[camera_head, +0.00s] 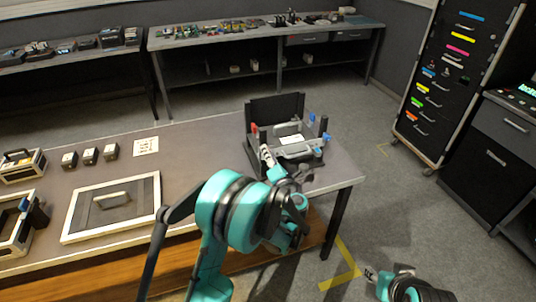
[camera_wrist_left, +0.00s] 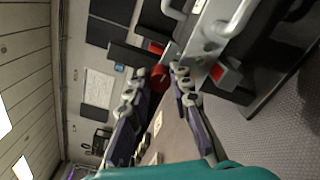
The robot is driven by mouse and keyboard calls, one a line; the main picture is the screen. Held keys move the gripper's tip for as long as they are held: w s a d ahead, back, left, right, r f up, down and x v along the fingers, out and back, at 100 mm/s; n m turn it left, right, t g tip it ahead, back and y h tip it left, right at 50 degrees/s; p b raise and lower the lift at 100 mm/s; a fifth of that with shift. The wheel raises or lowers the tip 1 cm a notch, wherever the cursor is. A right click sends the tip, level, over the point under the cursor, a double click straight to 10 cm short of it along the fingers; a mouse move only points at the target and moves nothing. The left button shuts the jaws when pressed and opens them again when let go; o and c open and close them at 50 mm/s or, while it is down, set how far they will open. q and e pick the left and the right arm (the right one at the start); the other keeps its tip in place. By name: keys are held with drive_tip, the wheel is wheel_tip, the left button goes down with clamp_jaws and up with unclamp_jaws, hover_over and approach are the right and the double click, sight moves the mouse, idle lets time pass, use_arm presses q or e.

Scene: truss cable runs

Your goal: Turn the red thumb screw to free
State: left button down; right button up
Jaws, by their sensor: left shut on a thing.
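A dark fixture (camera_head: 298,150) with a tall back plate stands on the near table's right end. The red thumb screw (camera_wrist_left: 157,75) shows between my left gripper's fingertips in the left wrist view. My left gripper (camera_head: 267,156) reaches the fixture's left side, its fingers (camera_wrist_left: 156,76) shut on the screw. A red piece (camera_head: 254,128) shows at the fixture's left in the head view; I cannot tell whether it is the same screw. Blue knobs (camera_head: 326,137) are on the fixture's right. My right gripper (camera_head: 370,275) is low at the bottom right, off the table; its opening is unclear.
A framed panel (camera_head: 158,207), small blocks (camera_head: 90,156) and a white printed sheet (camera_head: 146,146) lie on the near table (camera_head: 195,150). A dark cabinet (camera_head: 455,75) stands at the right. The floor (camera_head: 390,205) right of the table is open.

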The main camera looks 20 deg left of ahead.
use_arm(q)
drive_tip(key=shift+n, duration=0.7)
drive_tip(key=c, duration=1.3)
unclamp_jaws()
drive_tip(key=shift+c, duration=0.2)
drive_tip(key=v, duration=1.2)
